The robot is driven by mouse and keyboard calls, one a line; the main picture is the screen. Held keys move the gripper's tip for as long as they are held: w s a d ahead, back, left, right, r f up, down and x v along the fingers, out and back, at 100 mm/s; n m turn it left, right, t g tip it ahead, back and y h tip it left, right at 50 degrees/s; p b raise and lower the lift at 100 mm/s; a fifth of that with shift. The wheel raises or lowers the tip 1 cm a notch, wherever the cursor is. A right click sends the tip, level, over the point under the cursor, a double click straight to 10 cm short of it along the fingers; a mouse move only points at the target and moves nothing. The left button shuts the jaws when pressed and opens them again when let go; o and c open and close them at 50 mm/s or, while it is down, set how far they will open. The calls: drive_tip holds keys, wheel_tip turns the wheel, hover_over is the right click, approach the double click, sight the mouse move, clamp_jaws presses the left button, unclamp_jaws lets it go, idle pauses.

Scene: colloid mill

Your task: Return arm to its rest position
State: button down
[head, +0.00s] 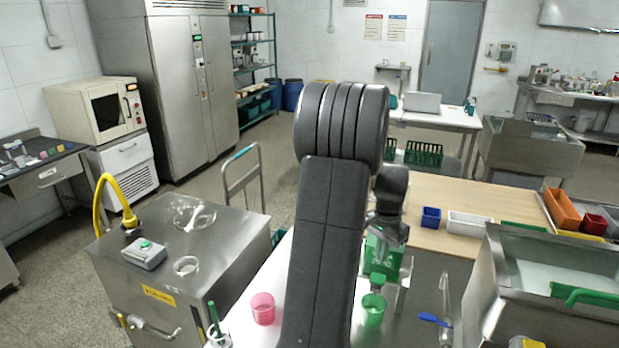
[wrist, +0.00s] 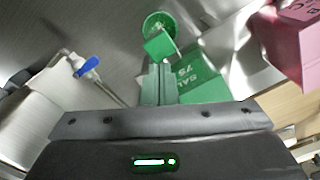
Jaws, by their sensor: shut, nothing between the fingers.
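My black and grey arm rises through the middle of the head view, with its upper joint folded over and the wrist hanging down on the right. My gripper (head: 378,281) points downward, just above a green cup (head: 373,308) on the metal bench. In the wrist view my gripper (wrist: 159,47) is shut and empty. Its tips are close to the round green cup (wrist: 163,24); I cannot tell whether they touch. A green box with white lettering (wrist: 203,88) is beside the fingers. My arm hides part of the bench.
A pink cup (head: 263,308) stands left of my arm. A blue-handled tool (head: 433,319) lies to the right. Behind are a wooden table (head: 500,203) with a blue bin (head: 431,217) and white tray (head: 470,223). A steel sink (head: 550,275) stands at right, a steel cabinet (head: 200,260) at left.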

sight(377, 278)
wheel_tip(377, 278, down, 6)
drive_tip(key=b, duration=0.4)
drive_tip(key=shift+f, duration=0.25)
drive_tip(key=shift+a, duration=0.1)
